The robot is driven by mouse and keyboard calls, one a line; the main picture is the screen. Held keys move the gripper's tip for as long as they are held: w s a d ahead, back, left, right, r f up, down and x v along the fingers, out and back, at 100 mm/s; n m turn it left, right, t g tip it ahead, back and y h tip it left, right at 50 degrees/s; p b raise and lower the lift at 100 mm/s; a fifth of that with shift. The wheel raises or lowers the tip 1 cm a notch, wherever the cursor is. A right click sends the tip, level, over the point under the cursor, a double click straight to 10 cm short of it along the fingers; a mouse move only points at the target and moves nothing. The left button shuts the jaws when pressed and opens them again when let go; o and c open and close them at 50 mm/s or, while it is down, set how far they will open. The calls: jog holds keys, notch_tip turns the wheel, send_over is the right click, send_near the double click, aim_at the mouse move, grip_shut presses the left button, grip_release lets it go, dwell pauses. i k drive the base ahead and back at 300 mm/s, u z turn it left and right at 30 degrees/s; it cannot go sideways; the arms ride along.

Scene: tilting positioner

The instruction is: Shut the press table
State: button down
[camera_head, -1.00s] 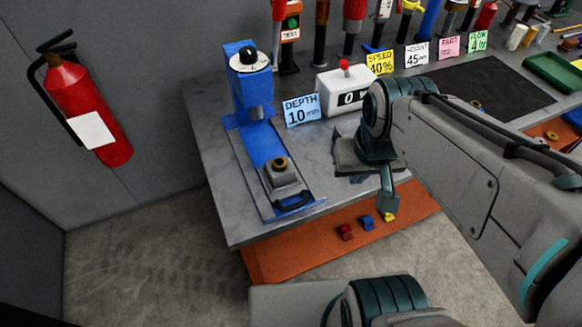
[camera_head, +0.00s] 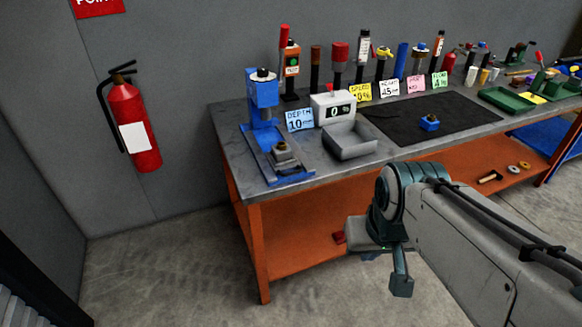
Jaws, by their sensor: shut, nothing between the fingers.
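The blue press (camera_head: 262,92) stands at the left end of the bench, with a black knob on top. Its press table (camera_head: 287,173) is slid out toward the bench's front edge. A grey block with a brass ring (camera_head: 283,153) sits on it, forward of the press head rather than under it. A dark handle is at the table's front end; its detail is small here. My gripper (camera_head: 401,287) is shut and empty. It hangs low in front of the bench, right of the press and well apart from it.
The grey bench top (camera_head: 225,130) has an orange frame. A "DEPTH 10 mm" card (camera_head: 299,120), a white display box (camera_head: 332,108) and a grey tray (camera_head: 350,142) stand right of the press. A fire extinguisher (camera_head: 133,125) hangs on the left wall. Floor before the bench is clear.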

aim_at(295, 162)
jog(key=u, duration=0.65)
jog(key=i, duration=0.95)
jog(key=z, duration=0.05)
